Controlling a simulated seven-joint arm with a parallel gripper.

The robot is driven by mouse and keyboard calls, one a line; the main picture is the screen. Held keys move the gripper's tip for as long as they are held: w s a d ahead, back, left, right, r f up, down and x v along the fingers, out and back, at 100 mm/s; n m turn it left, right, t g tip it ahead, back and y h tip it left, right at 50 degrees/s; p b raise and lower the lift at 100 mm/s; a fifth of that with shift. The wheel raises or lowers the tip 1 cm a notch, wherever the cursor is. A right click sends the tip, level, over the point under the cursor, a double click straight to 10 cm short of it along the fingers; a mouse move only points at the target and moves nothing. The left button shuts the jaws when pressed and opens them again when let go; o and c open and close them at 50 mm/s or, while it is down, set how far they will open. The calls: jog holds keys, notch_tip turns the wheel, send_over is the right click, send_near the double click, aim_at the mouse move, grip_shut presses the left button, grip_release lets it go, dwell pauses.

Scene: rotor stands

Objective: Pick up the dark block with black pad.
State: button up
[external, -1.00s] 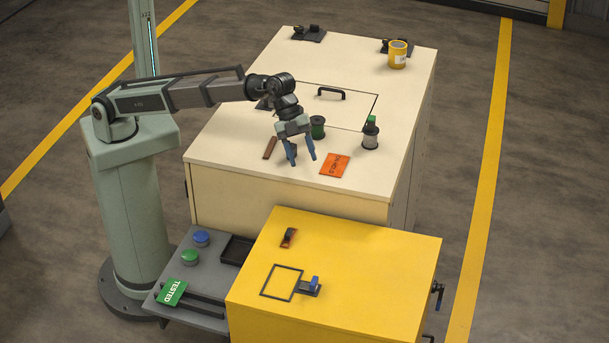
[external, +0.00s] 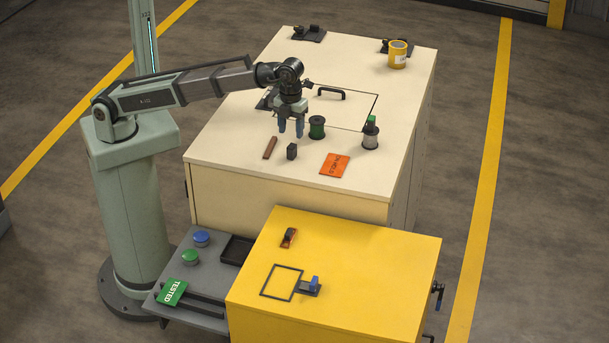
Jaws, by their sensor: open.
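A small dark block (external: 292,152) stands on the cream cabinet top (external: 225,152), near its front edge. It is too small here to make out a black pad on it.
A brown bar (external: 270,147) lies left of the block. A green spool (external: 317,127), a grey spool (external: 370,137) and an orange card (external: 334,165) are to its right. A black handle (external: 331,92) stands behind. The yellow cabinet (external: 370,260) is in front.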

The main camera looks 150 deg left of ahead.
aim_at(292, 145)
jog(key=shift+f, duration=3.8)
jog(key=shift+a, duration=0.1)
grip_shut()
